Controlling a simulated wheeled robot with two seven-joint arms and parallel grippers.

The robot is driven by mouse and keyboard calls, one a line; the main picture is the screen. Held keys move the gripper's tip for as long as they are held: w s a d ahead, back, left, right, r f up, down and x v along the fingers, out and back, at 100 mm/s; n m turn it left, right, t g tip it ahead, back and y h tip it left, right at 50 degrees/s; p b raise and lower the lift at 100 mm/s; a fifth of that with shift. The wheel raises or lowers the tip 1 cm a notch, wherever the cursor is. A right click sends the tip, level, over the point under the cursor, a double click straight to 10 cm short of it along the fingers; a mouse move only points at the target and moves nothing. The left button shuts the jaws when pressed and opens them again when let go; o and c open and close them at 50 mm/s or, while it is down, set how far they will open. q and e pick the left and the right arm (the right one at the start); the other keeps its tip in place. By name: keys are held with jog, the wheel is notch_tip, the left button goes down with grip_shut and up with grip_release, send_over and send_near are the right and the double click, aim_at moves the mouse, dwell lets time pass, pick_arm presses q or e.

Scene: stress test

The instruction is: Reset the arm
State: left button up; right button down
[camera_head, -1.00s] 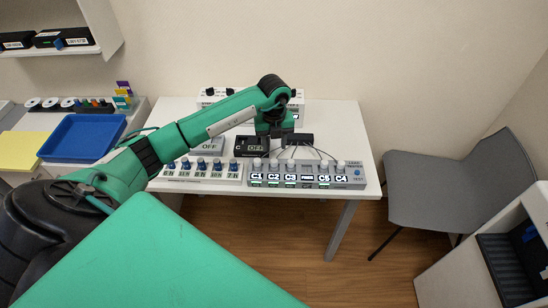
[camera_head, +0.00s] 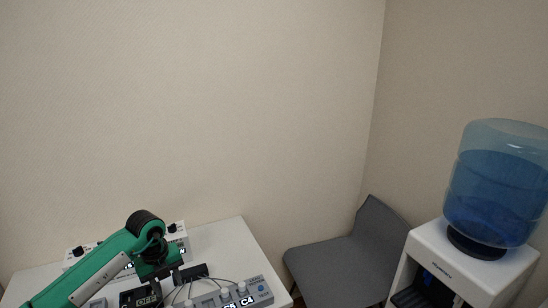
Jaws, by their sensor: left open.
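My left arm (camera_head: 85,272), green with black joints, comes in from the lower left over the white table. My left gripper (camera_head: 166,282) points down near the black parts at the front of the table and is open. I see nothing held in it, though its fingertips are small and partly lost against the dark parts. My right gripper is out of view.
The grey load tester (camera_head: 262,292) and a black block with wires (camera_head: 195,272) lie right of the gripper. A white box (camera_head: 178,236) stands behind it. The white table (camera_head: 225,240) is bare at back right. A grey chair (camera_head: 345,262) and a water dispenser (camera_head: 462,262) stand further right.

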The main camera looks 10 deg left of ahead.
pick_arm(q)
jog(key=s+d+r+m+t+h, duration=0.15)
jog(key=d+h, duration=0.35)
jog(key=d, duration=0.6)
jog(key=s+d+r+m+t+h, duration=0.1)
jog(key=s+d+h, duration=0.1)
jog(key=d+h, duration=0.65)
jog(key=d+r+n+t+h, duration=0.2)
jog(key=d+r+n+t, duration=0.3)
jog(key=r+n+t, duration=0.45)
jog(key=s+a+f+n+t+y, duration=0.25)
jog(key=a+f+n+y, duration=0.25)
jog(key=a+n+y, duration=0.3)
jog(key=s+a+f+n+t+y, duration=0.1)
jog(key=s+a+f+n+y, duration=0.4)
jog(key=n+y, duration=0.45)
jog(key=s+f+n+g+h, duration=0.1)
jog(key=s+f+g, duration=0.5)
jog(key=s, duration=0.4)
jog(key=s+f+g, duration=0.5)
jog(key=s+g, duration=0.1)
jog(key=s, duration=0.5)
notch_tip(320, 180, down, 32)
jog(key=g, duration=0.2)
jog(key=s+a+f, duration=0.3)
jog(key=s+f, duration=1.6)
jog(key=shift+a+g, duration=0.15)
jog(key=shift+g, duration=0.2)
